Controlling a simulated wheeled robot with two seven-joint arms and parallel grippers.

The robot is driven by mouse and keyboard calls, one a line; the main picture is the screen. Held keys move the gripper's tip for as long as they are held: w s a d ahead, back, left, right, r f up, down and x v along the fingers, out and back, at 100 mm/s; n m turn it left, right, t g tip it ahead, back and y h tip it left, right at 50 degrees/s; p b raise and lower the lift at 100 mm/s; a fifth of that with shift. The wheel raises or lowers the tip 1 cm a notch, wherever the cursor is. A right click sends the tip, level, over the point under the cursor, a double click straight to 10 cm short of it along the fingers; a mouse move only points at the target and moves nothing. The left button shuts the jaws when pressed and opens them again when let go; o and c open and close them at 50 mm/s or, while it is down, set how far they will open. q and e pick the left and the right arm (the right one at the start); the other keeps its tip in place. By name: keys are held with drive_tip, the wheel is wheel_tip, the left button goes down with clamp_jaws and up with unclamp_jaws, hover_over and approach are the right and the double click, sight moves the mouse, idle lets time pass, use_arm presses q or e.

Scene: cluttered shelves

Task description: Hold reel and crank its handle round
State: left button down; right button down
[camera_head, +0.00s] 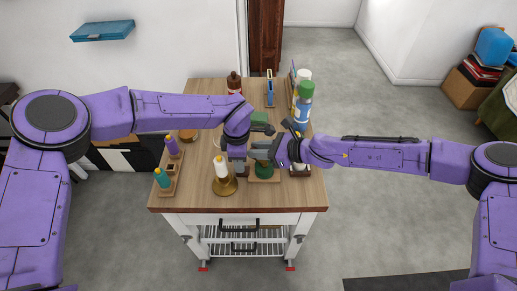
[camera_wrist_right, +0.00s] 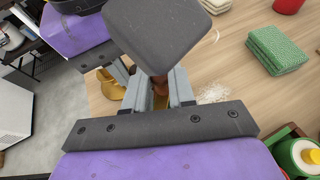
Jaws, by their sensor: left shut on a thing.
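The reel cannot be made out clearly; the grippers hide the spot at the middle of the table. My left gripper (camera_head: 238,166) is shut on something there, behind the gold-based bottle. In the right wrist view its grey fingers show at the upper left. My right gripper (camera_head: 263,152) is just right of and slightly above the left one, its fingers pointing left. In its wrist view a small brown piece (camera_wrist_right: 160,84), perhaps the crank handle, shows between the two fingers (camera_wrist_right: 160,95). I cannot tell whether they grip it.
The wooden table (camera_head: 210,100) is cluttered. A folded green cloth (camera_wrist_right: 277,48) lies behind. Small bottles line the left edge; taller ones stand at the back right.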

drive_tip(key=shift+s+a+n+g+y, duration=0.1)
drive_tip(key=shift+s+n+g+y, duration=0.1)
drive_tip(key=shift+n+g, duration=0.65)
drive_tip(key=shift+s+a+n+g+y, duration=0.1)
drive_tip(key=shift+n+g+y, duration=0.1)
drive_tip(key=shift+n+g, duration=0.65)
drive_tip(key=c, duration=0.9)
unclamp_jaws()
drive_tip(key=shift+c, duration=0.2)
drive_tip(key=v, duration=1.2)
